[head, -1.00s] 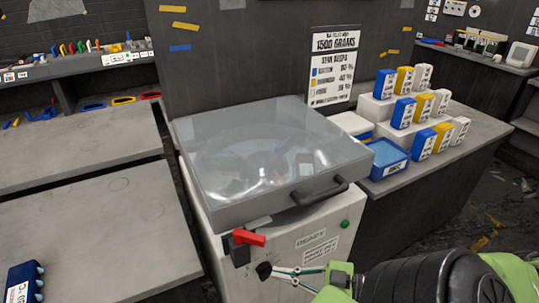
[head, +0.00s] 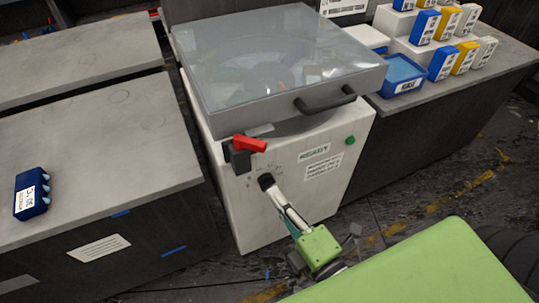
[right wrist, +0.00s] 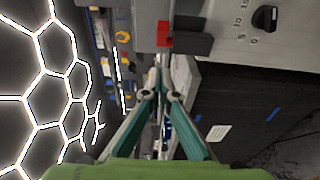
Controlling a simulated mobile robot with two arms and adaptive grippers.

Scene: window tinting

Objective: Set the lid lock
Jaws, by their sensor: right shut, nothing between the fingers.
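The lid lock is a red lever (head: 250,144) on a dark bracket (head: 238,158) at the machine's front left upper edge. The lever lies roughly sideways, pointing right in the head view. In the right wrist view the red lever (right wrist: 165,36) is just beyond the fingertips. The clear grey lid (head: 275,65) lies down over the white machine (head: 335,180). My right gripper (head: 277,193) is shut and empty, in front of the machine's face, below the lever. It also shows in the right wrist view (right wrist: 164,68). Contact with the lever is not visible. My left gripper is not in view.
A black knob (head: 266,181) is on the front panel beside the fingertips, and a green button (head: 350,141) is at right. A lid handle (head: 325,101) juts out. A grey bench (head: 100,130) with a blue block (head: 31,194) stands left; a blue tray (head: 402,76) stands right.

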